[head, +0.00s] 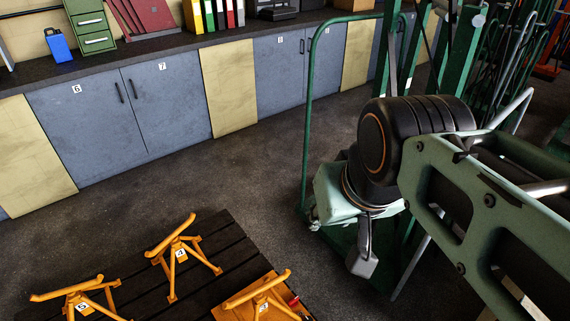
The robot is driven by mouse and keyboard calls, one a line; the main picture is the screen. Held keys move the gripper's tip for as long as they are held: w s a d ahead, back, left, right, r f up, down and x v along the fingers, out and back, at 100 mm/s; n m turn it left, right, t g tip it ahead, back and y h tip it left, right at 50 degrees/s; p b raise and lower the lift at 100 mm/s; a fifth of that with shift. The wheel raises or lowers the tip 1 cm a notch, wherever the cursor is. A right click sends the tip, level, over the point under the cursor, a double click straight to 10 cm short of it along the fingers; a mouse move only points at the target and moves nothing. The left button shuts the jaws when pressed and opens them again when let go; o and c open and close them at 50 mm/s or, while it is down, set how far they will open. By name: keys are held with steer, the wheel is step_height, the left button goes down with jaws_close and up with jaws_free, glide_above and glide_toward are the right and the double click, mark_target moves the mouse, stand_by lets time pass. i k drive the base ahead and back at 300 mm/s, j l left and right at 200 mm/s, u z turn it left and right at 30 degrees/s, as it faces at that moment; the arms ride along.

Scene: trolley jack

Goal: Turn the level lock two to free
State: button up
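No part I can make out is marked as level lock two, and no lock lever's setting can be read. A dark green tubular frame (308,120) stands right of centre. My arm (480,210), pale green with black, orange-ringed joints, reaches in from the right in front of it and hides much of it. A grey block on a dark link (362,262) hangs below the arm's far end. It may be a finger of my gripper, but I cannot tell. Whether my gripper is open or shut does not show, nor whether it touches anything.
Several orange stands, such as this numbered one (178,250), are on a dark slatted platform (215,235) at the lower left. Grey cabinets (180,95) with a dark worktop line the back wall. Dark floor (250,170) between them is clear. Green racks (500,60) crowd the upper right.

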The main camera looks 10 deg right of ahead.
mark_target(293, 302)
steer(key=j+z, duration=0.15)
steer(key=u, duration=0.55)
steer(key=i+l+u, duration=0.1)
steer(key=l+u, duration=0.2)
steer(key=l, duration=0.4)
steer(key=l+u, duration=0.3)
steer(key=l, duration=0.4)
